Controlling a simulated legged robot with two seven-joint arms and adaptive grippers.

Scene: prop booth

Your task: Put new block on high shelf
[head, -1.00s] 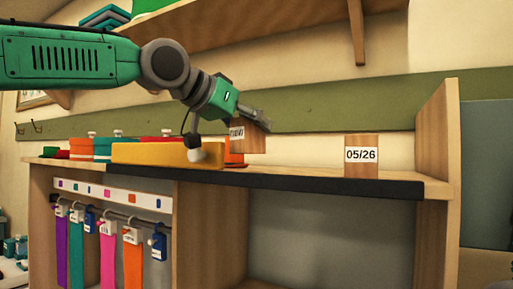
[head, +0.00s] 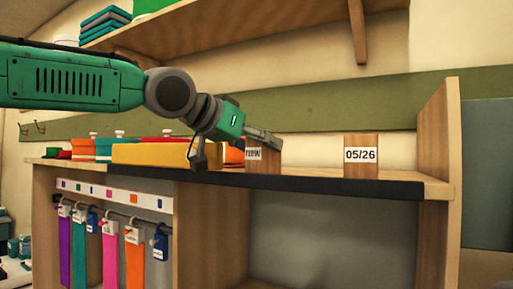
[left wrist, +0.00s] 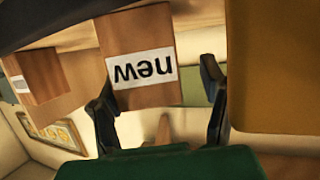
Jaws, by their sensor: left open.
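The new block (head: 263,159) is a wooden block with a white "new" label. It stands on the top board of the wooden shelf unit (head: 310,178), near the front edge. My left gripper (head: 240,154) is over it and open, with one finger across the block's top and the other to its left. In the left wrist view the new block (left wrist: 138,82) shows upside down between the spread fingers of my left gripper (left wrist: 160,85), with a gap on the right side. My right gripper is not in view.
A wooden block marked 05/26 (head: 361,163) stands to the right, with bare board between. A wall shelf (head: 250,30) hangs above. Coloured tags hang below.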

